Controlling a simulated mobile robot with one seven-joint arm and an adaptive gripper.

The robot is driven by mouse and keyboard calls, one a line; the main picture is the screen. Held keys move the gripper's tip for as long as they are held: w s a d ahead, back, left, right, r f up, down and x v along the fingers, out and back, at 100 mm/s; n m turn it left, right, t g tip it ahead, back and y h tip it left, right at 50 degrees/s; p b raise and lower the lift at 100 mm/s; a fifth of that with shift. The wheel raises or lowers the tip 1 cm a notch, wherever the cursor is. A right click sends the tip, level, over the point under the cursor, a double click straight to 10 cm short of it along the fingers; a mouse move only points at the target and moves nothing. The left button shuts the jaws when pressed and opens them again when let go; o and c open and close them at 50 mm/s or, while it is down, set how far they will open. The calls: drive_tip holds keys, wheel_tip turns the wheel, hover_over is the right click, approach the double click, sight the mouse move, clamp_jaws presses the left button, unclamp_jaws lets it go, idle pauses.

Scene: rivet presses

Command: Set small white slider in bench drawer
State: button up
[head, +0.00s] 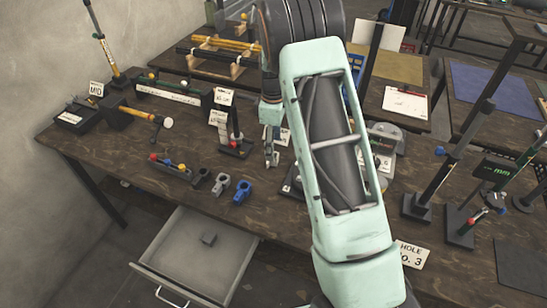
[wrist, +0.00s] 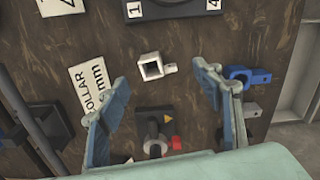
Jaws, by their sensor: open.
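The small white slider (wrist: 151,69), a square ring with a short stub, lies on the bench in the wrist view. My gripper (wrist: 161,78) is open and empty, its fingertips spread to either side of the slider in that view. The height between them is hard to tell. In the head view my gripper (head: 271,158) points down over the bench, and I cannot make out the white slider around it.
A blue slider (head: 242,191) and a grey one (head: 221,183) lie near the bench's front edge. A post stand (head: 235,146) is left of my gripper. A collar label (wrist: 90,88) and a numbered plate (wrist: 172,9) lie close to the white slider.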

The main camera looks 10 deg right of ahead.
sight(272, 165)
drive_tip(key=shift+w+a+f+p, duration=0.15)
drive_tip(key=shift+f+p, duration=0.2)
drive_tip(key=shift+f, duration=1.4)
drive_tip(key=shift+w+f+p, duration=0.1)
drive_tip(key=shift+f+p, duration=0.25)
drive_tip(key=shift+f, duration=1.4)
drive_tip(key=c, duration=1.1)
drive_tip(key=shift+r, duration=0.1)
